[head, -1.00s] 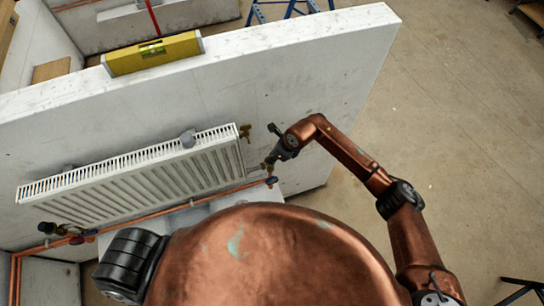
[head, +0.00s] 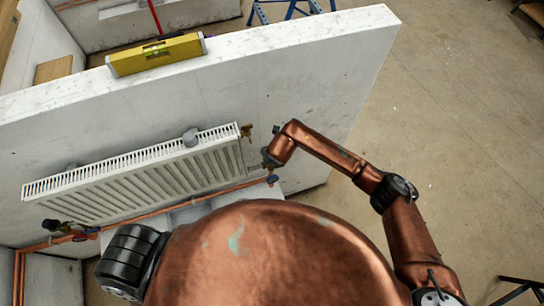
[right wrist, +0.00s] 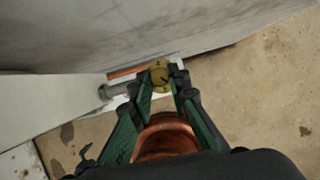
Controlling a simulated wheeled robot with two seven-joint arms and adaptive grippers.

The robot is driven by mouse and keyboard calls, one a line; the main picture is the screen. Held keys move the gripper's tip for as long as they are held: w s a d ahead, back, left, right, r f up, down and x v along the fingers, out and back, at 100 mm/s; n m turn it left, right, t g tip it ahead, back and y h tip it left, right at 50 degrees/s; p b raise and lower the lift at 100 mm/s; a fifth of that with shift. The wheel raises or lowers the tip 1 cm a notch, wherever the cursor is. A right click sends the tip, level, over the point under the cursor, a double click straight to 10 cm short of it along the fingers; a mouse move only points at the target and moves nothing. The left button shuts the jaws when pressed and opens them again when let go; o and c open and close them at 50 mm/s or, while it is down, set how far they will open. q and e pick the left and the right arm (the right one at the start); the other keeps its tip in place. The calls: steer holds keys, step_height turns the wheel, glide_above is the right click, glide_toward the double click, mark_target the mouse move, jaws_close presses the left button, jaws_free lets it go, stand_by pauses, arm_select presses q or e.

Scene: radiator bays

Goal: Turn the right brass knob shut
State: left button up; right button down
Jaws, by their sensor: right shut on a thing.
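The right brass knob (right wrist: 160,76) shows in the right wrist view between my right gripper's fingertips (right wrist: 161,84). The green fingers are closed on its sides, and a dark mark shows on its face. In the head view my right gripper (head: 268,158) is at the lower right end of the white radiator (head: 140,175); my wrist hides the knob there. My left gripper is not in view.
A brass fitting (head: 246,131) sits at the radiator's upper right corner. A copper pipe (head: 225,190) with blue-handled valves runs below. A yellow spirit level (head: 157,54) lies on the wall top. The floor to the right is open.

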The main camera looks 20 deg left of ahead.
steer(key=m, duration=0.2)
steer(key=m+h+b, duration=0.1)
steer(key=shift+s+a+f+m, duration=0.1)
steer(key=shift+a+m, duration=0.1)
steer(key=shift+m, duration=0.2)
steer(key=m+h+b, duration=0.1)
steer(key=m, duration=0.1)
steer(key=m+h+b, duration=0.1)
steer(key=m, duration=0.1)
steer(key=shift+a+m+t+b, duration=0.1)
steer(key=shift+m+t+b, duration=0.2)
steer(key=c, duration=1.8)
jaws_free()
steer(key=shift+c, duration=0.2)
steer(key=shift+r, duration=0.25)
steer(key=v, duration=1.1)
steer(key=shift+a+r, duration=0.2)
steer(key=shift+r, duration=0.15)
